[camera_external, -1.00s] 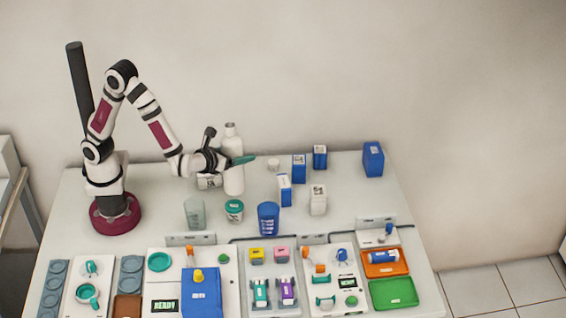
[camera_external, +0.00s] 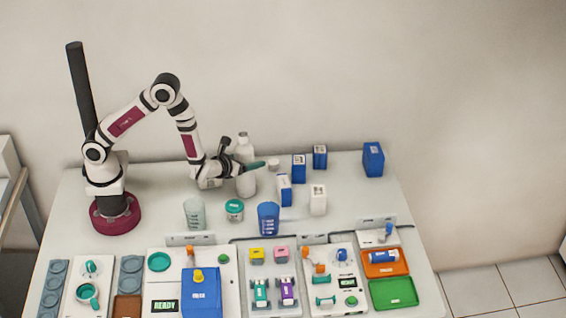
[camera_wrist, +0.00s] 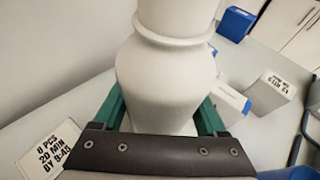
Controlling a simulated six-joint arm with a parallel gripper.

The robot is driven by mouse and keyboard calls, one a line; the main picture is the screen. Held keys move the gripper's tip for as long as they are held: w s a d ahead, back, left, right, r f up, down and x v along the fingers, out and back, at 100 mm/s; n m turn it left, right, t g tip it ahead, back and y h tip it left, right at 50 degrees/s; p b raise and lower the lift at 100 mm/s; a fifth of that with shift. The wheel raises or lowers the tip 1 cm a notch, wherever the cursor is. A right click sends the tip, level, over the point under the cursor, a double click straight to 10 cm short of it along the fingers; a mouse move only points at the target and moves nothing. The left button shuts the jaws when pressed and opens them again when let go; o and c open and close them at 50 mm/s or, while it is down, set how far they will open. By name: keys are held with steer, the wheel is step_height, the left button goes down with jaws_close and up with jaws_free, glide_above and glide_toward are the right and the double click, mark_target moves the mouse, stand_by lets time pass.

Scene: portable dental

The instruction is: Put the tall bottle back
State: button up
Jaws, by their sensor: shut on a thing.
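The tall white bottle (camera_external: 245,183) stands upright at the back of the table in the external view. My gripper (camera_external: 246,166) is at its upper body, with a green finger showing on the bottle's right. In the wrist view the bottle (camera_wrist: 165,75) fills the middle, and its lower part is hidden by the gripper. The green fingers of my gripper (camera_wrist: 162,118) lie on both sides of it, shut on it. Whether the bottle's base touches the table cannot be told.
A small white cap (camera_external: 273,165) is right of the bottle. Blue and white boxes (camera_external: 284,190) stand farther right, with a white box (camera_external: 318,200). A clear cup (camera_external: 194,213), a green-lidded jar (camera_external: 234,210) and a blue cup (camera_external: 268,217) stand in front. A printed card (camera_wrist: 48,150) shows lower left.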

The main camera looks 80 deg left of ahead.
steer(key=shift+f, duration=0.15)
steer(key=o, duration=1.5)
steer(key=shift+o, duration=0.2)
steer(key=v, duration=1.2)
steer(key=s+a+r+n+g, duration=0.4)
steer(key=s+a+n+g, duration=0.1)
steer(key=s+n, duration=0.25)
steer(key=s+a+r+n+g, duration=0.4)
steer(key=s+a+n, duration=0.15)
steer(key=s, duration=0.25)
steer(key=s+d+n+h, duration=0.7)
steer(key=s+d+n, duration=0.1)
steer(key=d, duration=0.1)
steer(key=shift+s+d+g+h, duration=0.3)
steer(key=shift+s+d, duration=0.05)
steer(key=shift+s, duration=0.05)
steer(key=shift+r, duration=0.1)
